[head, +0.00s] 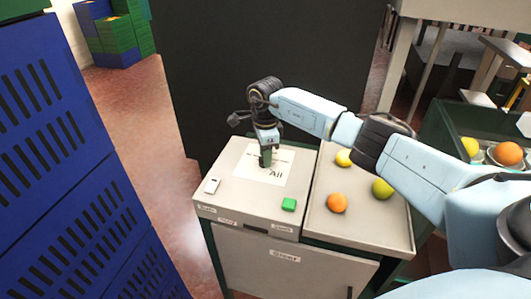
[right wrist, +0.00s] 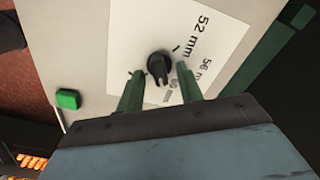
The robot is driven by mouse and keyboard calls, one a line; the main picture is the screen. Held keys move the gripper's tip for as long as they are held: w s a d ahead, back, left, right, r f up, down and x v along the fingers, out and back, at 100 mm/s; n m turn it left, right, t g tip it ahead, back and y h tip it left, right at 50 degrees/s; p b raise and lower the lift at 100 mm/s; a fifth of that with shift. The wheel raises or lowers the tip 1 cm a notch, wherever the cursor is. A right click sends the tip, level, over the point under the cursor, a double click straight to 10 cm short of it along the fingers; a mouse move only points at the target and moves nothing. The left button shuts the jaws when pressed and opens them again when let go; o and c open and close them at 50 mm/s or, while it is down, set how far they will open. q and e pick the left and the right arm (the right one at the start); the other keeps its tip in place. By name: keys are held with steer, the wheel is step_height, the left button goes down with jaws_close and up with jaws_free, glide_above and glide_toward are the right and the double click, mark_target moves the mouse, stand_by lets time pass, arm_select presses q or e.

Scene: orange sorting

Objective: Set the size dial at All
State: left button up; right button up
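The size dial (right wrist: 158,65) is a small black knob on a white card (right wrist: 135,40) on the sorter's top. In the right wrist view the card reads 52 mm, 56 mm and 60 mm around it. In the head view the "All" label (head: 276,174) shows just in front of my right gripper (head: 265,160), which hides the dial. My right gripper's green fingers (right wrist: 160,75) are open, one on each side of the knob, with gaps visible. I cannot tell exactly which mark the knob points at. My left gripper is not in view.
A green button (head: 289,204) and a white switch (head: 212,186) are on the sorter top (head: 240,205). A tray (head: 380,235) to the right holds an orange (head: 337,202) and yellow and greenish fruit. Blue crates (head: 60,150) stand left; a dark panel (head: 250,50) stands behind.

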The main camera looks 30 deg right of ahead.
steer(key=shift+c, duration=0.5)
jaws_close()
steer(key=shift+m, duration=0.4)
steer(key=m, duration=0.5)
steer(key=shift+s+r+p, duration=0.1)
steer(key=shift+p, duration=0.2)
steer(key=m+p, duration=0.1)
steer(key=m, duration=0.5)
steer(key=shift+a, duration=0.1)
steer(key=shift+m, duration=0.3)
steer(key=shift+o, duration=0.5)
jaws_free()
